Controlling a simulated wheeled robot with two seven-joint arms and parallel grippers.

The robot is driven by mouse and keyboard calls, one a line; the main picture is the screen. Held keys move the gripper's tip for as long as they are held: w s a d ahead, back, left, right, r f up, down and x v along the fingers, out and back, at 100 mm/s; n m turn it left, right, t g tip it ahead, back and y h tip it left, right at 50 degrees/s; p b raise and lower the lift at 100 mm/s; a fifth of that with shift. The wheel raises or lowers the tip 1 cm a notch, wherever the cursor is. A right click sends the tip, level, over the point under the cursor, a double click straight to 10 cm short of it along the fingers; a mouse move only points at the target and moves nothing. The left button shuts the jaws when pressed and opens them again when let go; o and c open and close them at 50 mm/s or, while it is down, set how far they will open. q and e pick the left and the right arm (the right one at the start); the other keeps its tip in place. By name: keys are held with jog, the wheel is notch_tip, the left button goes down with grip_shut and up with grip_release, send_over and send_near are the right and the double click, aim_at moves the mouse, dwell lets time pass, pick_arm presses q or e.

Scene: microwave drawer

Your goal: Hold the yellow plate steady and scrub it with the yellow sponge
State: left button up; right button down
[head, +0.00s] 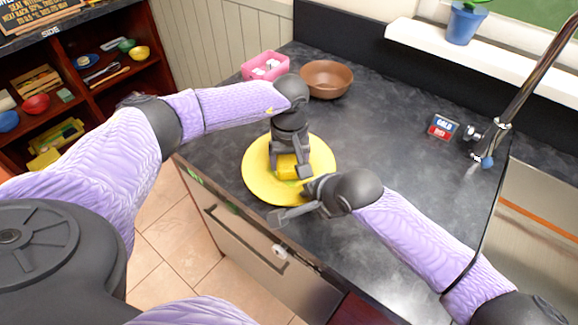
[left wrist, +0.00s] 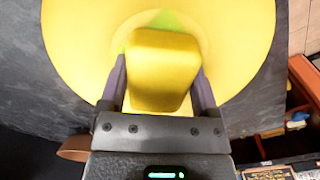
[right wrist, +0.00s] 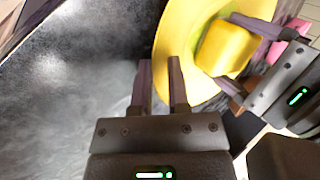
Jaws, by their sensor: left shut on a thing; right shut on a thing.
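The yellow plate (head: 258,178) lies on the dark countertop near its front edge. My left gripper (head: 291,172) is above the plate, shut on the yellow sponge (head: 285,162); the sponge also fills the space between the fingers in the left wrist view (left wrist: 165,70). The sponge is over the middle of the plate, at or very near its surface. Green (left wrist: 168,18) shows on the plate beside the sponge. My right gripper (head: 298,200) is at the plate's near right rim, shut on it; the fingers (right wrist: 160,75) partly hide the contact.
A brown bowl (head: 327,79) and a pink container (head: 264,66) stand behind the plate. A small red and blue box (head: 442,127) stands near the faucet (head: 505,115). The counter right of the plate is clear. A shelf (head: 90,70) with dishes is at the left.

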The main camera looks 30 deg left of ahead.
pick_arm(q)
jog(key=shift+w+a, duration=0.2)
jog(key=shift+s+d, duration=0.5)
jog(key=shift+s, duration=0.15)
jog(key=shift+w+a, duration=0.5)
jog(key=shift+w, duration=0.15)
jog(key=shift+s+d, duration=0.55)
jog(key=shift+s, duration=0.1)
jog(key=shift+w+a, duration=0.55)
jog(key=shift+w, duration=0.1)
jog(key=shift+s+d, duration=0.55)
jog(key=shift+s, duration=0.1)
